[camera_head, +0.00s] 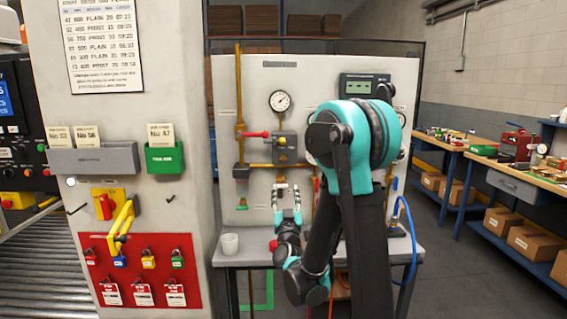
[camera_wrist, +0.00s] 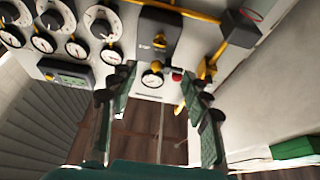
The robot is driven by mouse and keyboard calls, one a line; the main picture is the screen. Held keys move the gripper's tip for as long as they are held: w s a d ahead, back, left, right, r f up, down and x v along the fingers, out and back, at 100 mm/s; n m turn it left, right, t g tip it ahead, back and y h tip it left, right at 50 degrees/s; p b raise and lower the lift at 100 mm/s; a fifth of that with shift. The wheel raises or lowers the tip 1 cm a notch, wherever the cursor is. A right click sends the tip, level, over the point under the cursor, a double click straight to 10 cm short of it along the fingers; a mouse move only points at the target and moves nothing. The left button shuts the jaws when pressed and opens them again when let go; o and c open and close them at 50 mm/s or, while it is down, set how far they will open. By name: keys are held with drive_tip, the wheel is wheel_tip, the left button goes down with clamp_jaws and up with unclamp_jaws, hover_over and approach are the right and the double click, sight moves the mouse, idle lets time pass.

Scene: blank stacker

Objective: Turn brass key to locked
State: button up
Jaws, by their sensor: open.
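My gripper (camera_head: 287,192) is open in front of the upright panel (camera_head: 342,92), below a grey box (camera_head: 286,156) on the brass pipework. Its two fingers are spread apart in the wrist view (camera_wrist: 160,78) with nothing between them. The grey box also shows in the wrist view (camera_wrist: 160,30), beyond the fingertips, with a small yellow mark on its face. A small yellow piece sits at the top of the box in the head view. I cannot tell whether it is the brass key. No key is clearly made out in either view.
A red-handled valve (camera_head: 256,134) sits left of the box, and a gauge (camera_head: 280,101) above it. A lockout board (camera_head: 140,270) with padlocks is at left. My arm hides the panel's right part.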

sight(283, 159)
drive_tip(key=x, duration=1.7)
drive_tip(key=shift+w+r, duration=0.1)
drive_tip(key=shift+w, duration=0.05)
clamp_jaws()
